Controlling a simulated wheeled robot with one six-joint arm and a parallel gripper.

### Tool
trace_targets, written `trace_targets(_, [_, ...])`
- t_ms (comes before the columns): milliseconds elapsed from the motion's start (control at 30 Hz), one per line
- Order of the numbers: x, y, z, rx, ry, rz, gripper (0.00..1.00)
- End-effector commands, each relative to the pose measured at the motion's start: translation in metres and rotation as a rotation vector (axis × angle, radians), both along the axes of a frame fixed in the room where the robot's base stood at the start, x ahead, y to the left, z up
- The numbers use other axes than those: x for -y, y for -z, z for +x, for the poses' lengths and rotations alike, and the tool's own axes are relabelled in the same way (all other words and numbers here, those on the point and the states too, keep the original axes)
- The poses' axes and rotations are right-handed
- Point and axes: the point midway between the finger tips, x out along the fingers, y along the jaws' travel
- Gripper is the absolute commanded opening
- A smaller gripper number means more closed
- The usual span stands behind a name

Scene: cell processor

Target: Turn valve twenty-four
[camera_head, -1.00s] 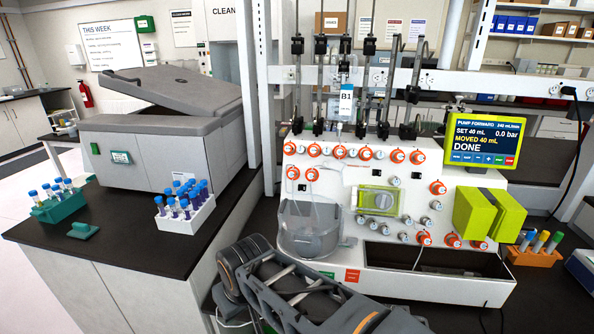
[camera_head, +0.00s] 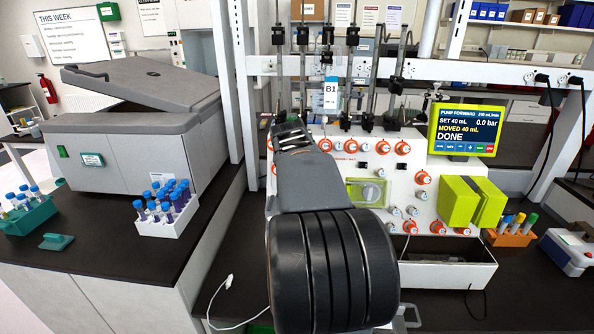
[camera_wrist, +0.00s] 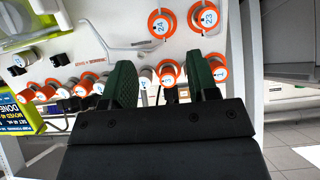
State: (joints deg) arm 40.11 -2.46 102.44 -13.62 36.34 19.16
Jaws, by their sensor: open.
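Valve twenty-four (camera_wrist: 160,25) is an orange-ringed round knob with a white face marked 24, at the upper middle of the wrist view. Valve 23 (camera_wrist: 208,17) sits just right of it in that view. My gripper (camera_wrist: 161,80) is open and empty, its two dark green fingers apart. Valve twenty-four lies beyond the fingertips in the picture, above the gap between them, apart from both. In the head view my arm covers the left part of the white valve panel (camera_head: 408,180), so valve twenty-four is hidden there.
More orange valves (camera_wrist: 168,72) line the panel behind the fingers. A bent tube (camera_wrist: 105,40) runs beside valve twenty-four. In the head view, a yellow-green block (camera_head: 458,203) and a pump screen (camera_head: 467,130) are at right. A tube rack (camera_head: 168,228) stands on the left bench.

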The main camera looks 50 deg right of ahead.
Motion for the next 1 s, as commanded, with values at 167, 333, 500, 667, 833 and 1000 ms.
trace_targets(167, [0.019,0.026,0.016,-0.004,-0.001,0.003,0.54])
trace_targets(333, [0.033,0.044,0.027,-0.002,-0.001,0.002,0.54])
trace_targets(500, [0.043,0.056,0.035,-0.002,-0.002,0.001,0.54])
trace_targets(667, [0.047,0.061,0.038,-0.001,-0.002,0.0,0.54])
trace_targets(833, [0.047,0.062,0.039,-0.001,-0.002,0.0,0.54])
trace_targets(1000, [0.047,0.062,0.039,0.0,-0.003,0.0,0.52])
